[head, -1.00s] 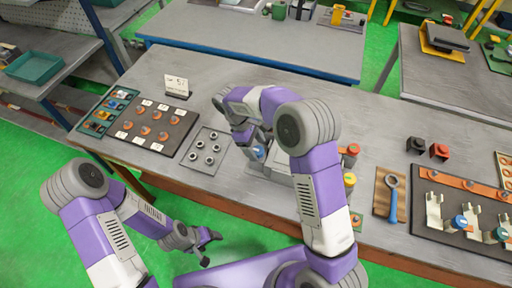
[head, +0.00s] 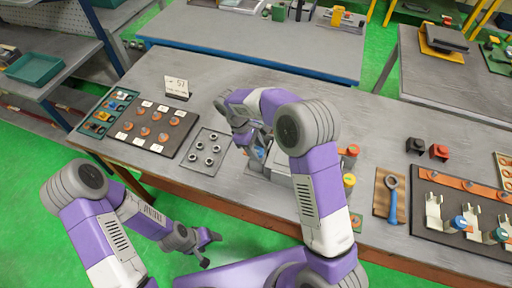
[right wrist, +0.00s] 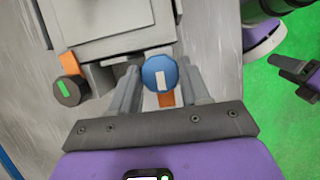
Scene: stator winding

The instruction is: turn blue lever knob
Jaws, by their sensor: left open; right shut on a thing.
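The blue lever knob (right wrist: 160,74) is a round blue cap with a white bar mark, on the side of a grey box-shaped machine (right wrist: 96,24). My right gripper (right wrist: 158,82) is shut on the blue knob, one finger on each side of it. In the head view the knob (head: 258,153) shows only in part, with my right gripper and arm over much of it and the machine. My left gripper (head: 208,248) is open and empty, low in front of the table and over the green floor.
A black knob with a green mark (right wrist: 68,90) is on the machine near the blue one. On the table (head: 225,75) are a mat with copper coils (head: 184,118), a plate of metal rings (head: 193,163), a blue-handled tool (head: 391,205) and a clamp rack (head: 466,185).

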